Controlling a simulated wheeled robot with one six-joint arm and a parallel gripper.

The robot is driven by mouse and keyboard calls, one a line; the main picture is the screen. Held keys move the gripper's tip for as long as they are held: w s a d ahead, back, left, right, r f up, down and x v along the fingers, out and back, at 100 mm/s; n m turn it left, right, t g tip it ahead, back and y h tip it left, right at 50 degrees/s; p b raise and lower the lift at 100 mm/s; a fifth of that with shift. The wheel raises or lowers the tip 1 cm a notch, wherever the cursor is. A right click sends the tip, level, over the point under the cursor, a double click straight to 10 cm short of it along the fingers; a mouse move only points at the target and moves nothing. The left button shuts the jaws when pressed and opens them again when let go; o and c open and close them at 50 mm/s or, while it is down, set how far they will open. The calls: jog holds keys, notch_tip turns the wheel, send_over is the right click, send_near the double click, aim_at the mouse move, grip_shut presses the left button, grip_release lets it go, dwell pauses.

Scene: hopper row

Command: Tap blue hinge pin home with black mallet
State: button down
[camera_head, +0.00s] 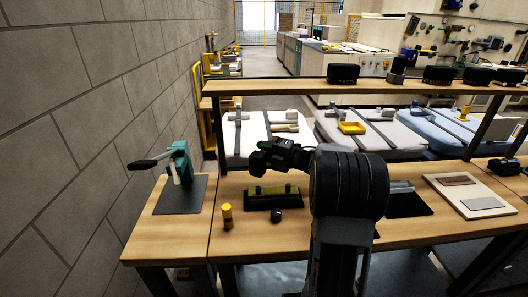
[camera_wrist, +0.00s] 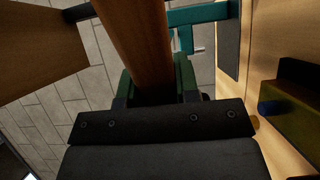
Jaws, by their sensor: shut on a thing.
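My gripper (camera_head: 258,160) is above the workbench, over the rear of an olive hinge (camera_head: 272,190) on a black base (camera_head: 262,202). In the wrist view, my gripper (camera_wrist: 154,82) has its green-lined fingers shut on a brown wooden handle (camera_wrist: 140,40), which I take to be the mallet's. The black mallet head cannot be made out clearly in either view. The hinge shows at the right edge of the wrist view (camera_wrist: 295,125), with a small blue spot, likely the pin (camera_wrist: 265,107), at its near end. How deep the pin sits cannot be told.
A teal lever press (camera_head: 181,163) stands on a dark plate at left, by the block wall. A yellow cylinder (camera_head: 227,215) and a small black knob (camera_head: 277,215) stand on the bench (camera_head: 240,240). A shelf (camera_head: 290,87) with black boxes runs behind. A pale board (camera_head: 475,193) lies at right.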

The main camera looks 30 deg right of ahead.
jog(key=shift+f, duration=0.1)
notch_tip(320, 180, down, 5)
jog(key=b, duration=0.5)
notch_tip(320, 180, up, 5)
jog(key=p, duration=0.5)
jog(key=shift+r, duration=0.2)
jog(key=shift+f, duration=0.2)
notch_tip(320, 180, down, 6)
jog(key=b, duration=0.6)
notch_tip(320, 180, up, 6)
jog(key=p, duration=0.6)
